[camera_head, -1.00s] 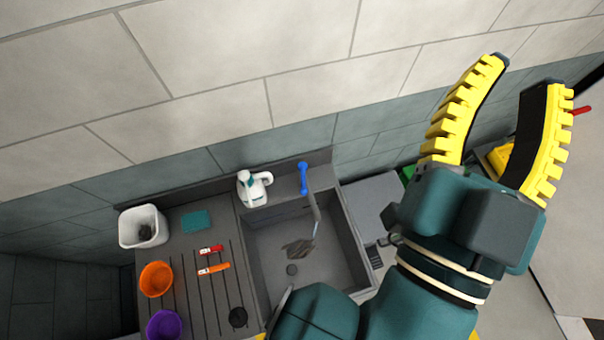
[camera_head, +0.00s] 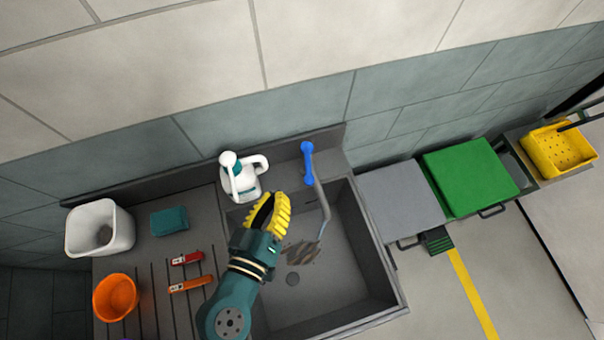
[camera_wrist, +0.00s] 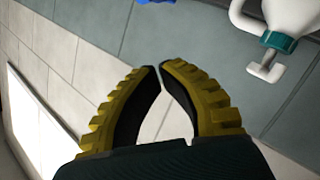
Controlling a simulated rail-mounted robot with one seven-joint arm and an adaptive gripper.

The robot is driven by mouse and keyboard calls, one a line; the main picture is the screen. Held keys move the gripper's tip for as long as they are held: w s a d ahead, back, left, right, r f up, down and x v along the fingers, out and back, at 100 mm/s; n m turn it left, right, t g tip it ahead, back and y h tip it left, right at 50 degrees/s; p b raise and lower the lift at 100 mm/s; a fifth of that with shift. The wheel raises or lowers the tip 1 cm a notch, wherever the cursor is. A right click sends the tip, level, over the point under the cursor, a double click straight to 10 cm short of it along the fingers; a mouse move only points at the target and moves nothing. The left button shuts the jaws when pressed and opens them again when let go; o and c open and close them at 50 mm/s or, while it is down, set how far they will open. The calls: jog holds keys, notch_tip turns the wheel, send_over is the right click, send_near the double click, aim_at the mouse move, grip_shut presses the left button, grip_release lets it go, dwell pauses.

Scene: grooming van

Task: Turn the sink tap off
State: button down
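The sink tap has a blue lever (camera_head: 307,162) at the back rim of the grey sink (camera_head: 345,320) and a thin grey spout (camera_head: 321,199) reaching over the basin. A thin streak hangs below the spout's end above a brownish patch (camera_head: 302,251); I cannot tell clearly whether it is running water. My gripper (camera_head: 274,197) is over the left part of the basin, left of the spout and apart from the lever. In the wrist view my gripper (camera_wrist: 156,68) has its fingertips almost together, with nothing between them. A blue piece (camera_wrist: 155,2), likely the tap, shows at the top edge.
A white bottle with a teal collar (camera_head: 242,183) stands close behind my gripper, left of the tap. A teal sponge (camera_head: 169,221), white bin (camera_head: 100,229), orange cup (camera_head: 115,297) and red and orange tools lie left. A green lid (camera_head: 470,177) and yellow basket (camera_head: 558,150) are right.

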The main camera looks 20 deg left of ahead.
jog(key=p, duration=0.2)
send_over(307, 173)
jog(key=s+a, duration=0.1)
jog(key=a, duration=0.2)
jog(key=f, duration=0.2)
jog(key=d+f, duration=0.1)
jog(key=d+f+b, duration=0.1)
jog(key=f, duration=0.1)
jog(key=shift+w, duration=0.35)
jog(key=shift+r+p, duration=0.15)
jog(key=shift+p, duration=0.2)
jog(key=shift+d+y, duration=0.15)
jog(key=shift+y, duration=0.25)
jog(key=shift+w+d+n+y+p, duration=0.2)
jog(key=shift+d+n+y+p, duration=0.15)
jog(key=shift+n+y+p, duration=0.5)
